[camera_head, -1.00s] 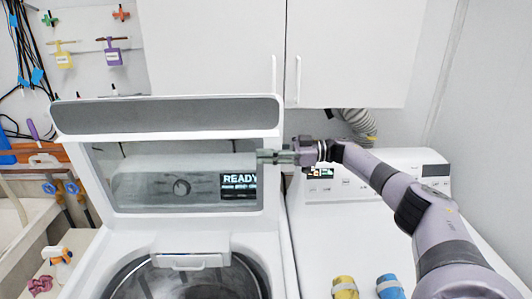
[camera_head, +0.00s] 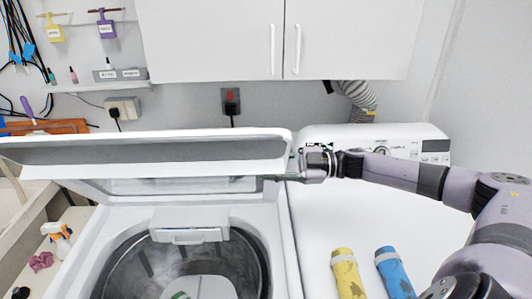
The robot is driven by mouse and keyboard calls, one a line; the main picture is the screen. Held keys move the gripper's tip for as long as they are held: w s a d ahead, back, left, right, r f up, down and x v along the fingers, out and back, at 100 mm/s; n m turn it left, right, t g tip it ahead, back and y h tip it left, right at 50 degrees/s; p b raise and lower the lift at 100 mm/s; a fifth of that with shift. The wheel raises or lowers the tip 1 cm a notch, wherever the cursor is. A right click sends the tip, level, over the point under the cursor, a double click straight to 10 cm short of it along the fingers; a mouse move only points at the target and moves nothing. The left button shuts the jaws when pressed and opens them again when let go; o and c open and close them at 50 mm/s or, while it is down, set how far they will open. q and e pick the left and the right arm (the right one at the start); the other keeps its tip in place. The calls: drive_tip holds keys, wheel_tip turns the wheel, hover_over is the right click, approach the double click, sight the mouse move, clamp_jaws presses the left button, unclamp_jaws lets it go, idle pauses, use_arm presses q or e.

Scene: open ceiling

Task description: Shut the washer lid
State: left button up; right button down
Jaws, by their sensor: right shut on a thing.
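The white washer lid (camera_head: 150,150) is part-way down. It leans forward over the back of the washer (camera_head: 272,228), and its front edge stands raised. The round drum opening (camera_head: 190,270) is uncovered in front of it. My right gripper (camera_head: 285,178) comes in from the right and is at the lid's right edge, shut on it; the fingertips are partly hidden by the lid. The washer's control panel is mostly hidden behind the lid. My left gripper is not in view.
A white dryer (camera_head: 325,222) stands to the right, with a yellow roll (camera_head: 347,272) and a blue roll (camera_head: 393,272) on top. White cabinets (camera_head: 345,40) hang above. A spray bottle (camera_head: 57,236) sits at the left.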

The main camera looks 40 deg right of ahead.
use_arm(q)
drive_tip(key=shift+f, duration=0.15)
use_arm(e)
drive_tip(key=shift+s+a+f, duration=0.6)
drive_tip(key=shift+s+f, duration=0.3)
drive_tip(key=shift+s+a+f, duration=0.6)
drive_tip(key=shift+s+f, duration=0.25)
drive_tip(key=shift+s, duration=0.05)
